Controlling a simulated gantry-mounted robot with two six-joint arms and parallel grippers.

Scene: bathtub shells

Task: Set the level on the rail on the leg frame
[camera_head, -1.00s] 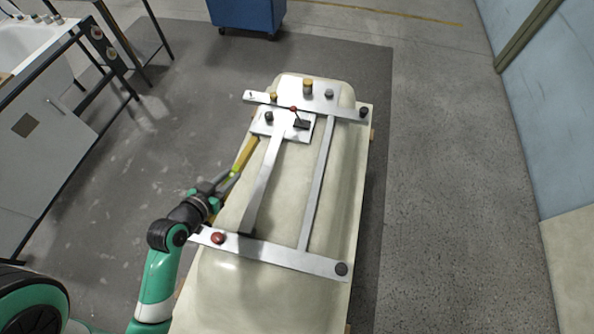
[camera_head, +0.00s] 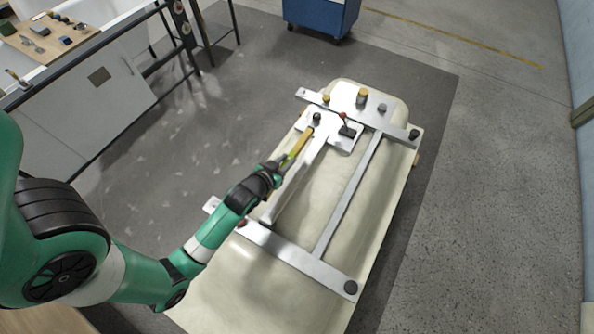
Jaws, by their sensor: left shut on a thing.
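The level (camera_head: 299,142) is a yellow bar. My left gripper (camera_head: 284,163) is shut on its near end, and the level points away toward the far plate. It lies along the left rail of the leg frame (camera_head: 290,255); I cannot tell whether it touches the rail. The leg frame is silver, with two long rails, a near crossbar and a far crossbar, on the upturned cream tub shell (camera_head: 230,296). My left forearm hides part of the near crossbar. My right gripper is not in view.
A plate with a red-knobbed clamp (camera_head: 343,117) sits at the frame's far end. Dark and brass knobs stand on the crossbars. A blue cart (camera_head: 320,14) is at the back. A bench with a wooden board (camera_head: 45,40) is at upper left. The floor right of the shell is clear.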

